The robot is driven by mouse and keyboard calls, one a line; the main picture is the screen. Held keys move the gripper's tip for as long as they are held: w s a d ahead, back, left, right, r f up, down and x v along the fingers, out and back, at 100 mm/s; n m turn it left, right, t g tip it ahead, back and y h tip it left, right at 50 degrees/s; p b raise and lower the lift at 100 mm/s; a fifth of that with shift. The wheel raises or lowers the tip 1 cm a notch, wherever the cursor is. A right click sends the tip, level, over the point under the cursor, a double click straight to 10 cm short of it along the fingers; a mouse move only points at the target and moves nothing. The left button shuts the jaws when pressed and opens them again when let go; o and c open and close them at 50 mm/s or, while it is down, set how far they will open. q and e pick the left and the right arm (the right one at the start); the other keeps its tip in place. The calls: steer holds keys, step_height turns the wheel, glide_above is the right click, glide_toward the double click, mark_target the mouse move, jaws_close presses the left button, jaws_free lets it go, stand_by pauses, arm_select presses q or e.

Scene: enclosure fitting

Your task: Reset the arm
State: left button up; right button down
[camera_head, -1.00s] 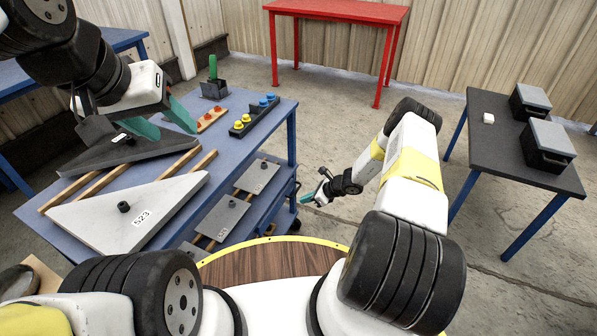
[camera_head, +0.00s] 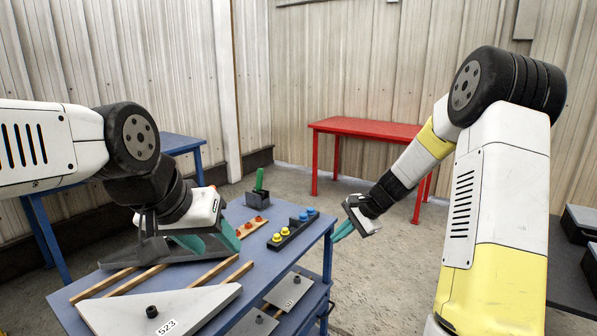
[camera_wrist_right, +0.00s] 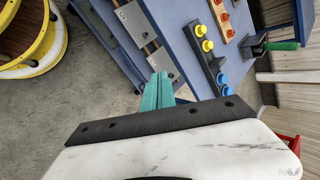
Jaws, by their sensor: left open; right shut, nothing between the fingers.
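My left gripper (camera_head: 208,240) is open at the blue table, its teal fingers spread at a dark triangular panel (camera_head: 150,254). The gripper partly hides this panel, and I cannot tell whether the fingers touch it. A light grey triangular panel marked 523 (camera_head: 200,303) lies in front on wooden strips. My right gripper (camera_head: 343,231) is shut and empty in free space just right of the table. In the right wrist view its teal fingers (camera_wrist_right: 157,92) are together, with the table's edge and lower shelf behind them.
The blue table (camera_head: 262,254) also holds yellow and blue knobs on a black bar (camera_head: 293,230), a strip with red knobs (camera_head: 252,227) and a green-handled tool (camera_head: 259,184). Grey plates lie on its lower shelf. A red table (camera_head: 365,126) stands behind; a dark table (camera_head: 570,275) is at right.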

steer(key=s+r+n+h, duration=0.1)
steer(key=s+r+n, duration=0.3)
steer(key=s+r, duration=0.6)
steer(key=s+d+r+n+t+h, duration=0.1)
steer(key=s+r+n, duration=0.2)
steer(key=s, duration=0.6)
steer(key=s+d+r+n+t+h, duration=0.1)
steer(key=s+r+n, duration=0.3)
steer(key=s, duration=0.6)
steer(key=shift+s+d+r+t+h, duration=0.2)
steer(key=shift+s+r+t+h, duration=0.1)
steer(key=shift+r+h, duration=0.25)
